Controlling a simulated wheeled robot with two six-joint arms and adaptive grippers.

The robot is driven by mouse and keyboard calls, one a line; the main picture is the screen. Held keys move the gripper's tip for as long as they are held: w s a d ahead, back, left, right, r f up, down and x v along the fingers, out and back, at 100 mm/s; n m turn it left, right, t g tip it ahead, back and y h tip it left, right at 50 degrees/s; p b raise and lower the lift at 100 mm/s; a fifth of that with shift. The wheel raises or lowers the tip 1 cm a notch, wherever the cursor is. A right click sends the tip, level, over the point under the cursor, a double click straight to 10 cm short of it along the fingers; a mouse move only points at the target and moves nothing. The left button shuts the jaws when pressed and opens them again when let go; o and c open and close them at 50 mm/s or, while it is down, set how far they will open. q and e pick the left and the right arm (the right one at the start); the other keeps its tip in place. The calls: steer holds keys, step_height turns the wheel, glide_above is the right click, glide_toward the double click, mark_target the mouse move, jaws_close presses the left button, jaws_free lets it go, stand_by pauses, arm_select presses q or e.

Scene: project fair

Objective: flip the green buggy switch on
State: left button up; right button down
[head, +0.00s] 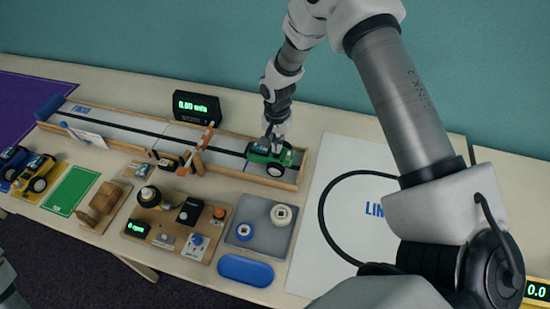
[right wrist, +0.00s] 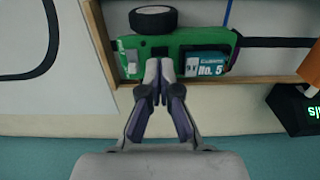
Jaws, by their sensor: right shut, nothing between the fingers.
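The green buggy (head: 268,162) stands on the right end of the wooden-edged track (head: 222,157), over the black line. In the right wrist view the buggy (right wrist: 185,38) shows a black wheel, a teal label reading "No. 5" (right wrist: 205,64) and a small pale part (right wrist: 130,55) near its left end. I cannot tell for sure which part is the switch. My right gripper (head: 274,142) is above the buggy, and its shut fingertips (right wrist: 158,70) overlap the buggy's near edge in the wrist view. Contact cannot be told. My left gripper is not in view.
A black display reading 0.00 (head: 197,107) stands behind the track. A wooden control board (head: 177,225), a grey tray (head: 262,243) and a blue dish (head: 246,270) lie in front. A yellow buggy (head: 36,172) stands far left.

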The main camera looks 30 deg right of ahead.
steer(key=shift+f+b, duration=0.45)
steer(key=shift+f, duration=0.5)
stand_by(0.3)
steer(key=shift+r, duration=0.1)
step_height(320, 180, up, 7)
steer(key=p, duration=0.6)
steer(key=shift+p, duration=0.3)
